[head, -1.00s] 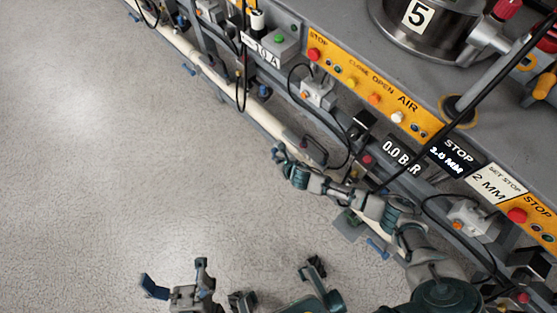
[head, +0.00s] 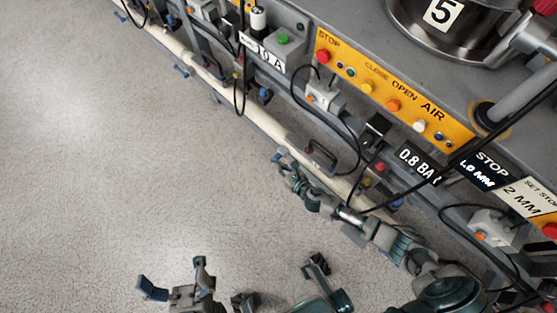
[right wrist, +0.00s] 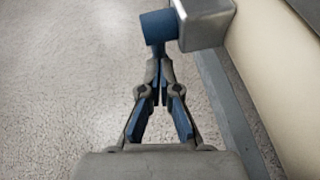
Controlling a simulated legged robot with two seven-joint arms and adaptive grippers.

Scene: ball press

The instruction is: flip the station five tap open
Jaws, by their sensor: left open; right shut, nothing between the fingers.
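In the right wrist view a blue tap lever (right wrist: 158,27) sticks out to the left of a grey block (right wrist: 205,22), beside the pale pipe. My right gripper (right wrist: 158,68) is shut and empty, with its tips right at the lever's lower end; I cannot tell whether they touch. In the head view my right gripper (head: 281,158) is low beside the pipe, and the tap there is not clearly made out. My left gripper (head: 176,276) is open and empty over the floor, away from the bench. A drum (head: 440,25) marked 5 stands on the bench top.
The pale pipe (head: 208,75) runs along the bench's lower front. A yellow button panel (head: 375,85), a readout (head: 418,163) of 0.8 BAR and a black stop display (head: 482,170) sit on the front. Black cables hang there. The floor at left is clear.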

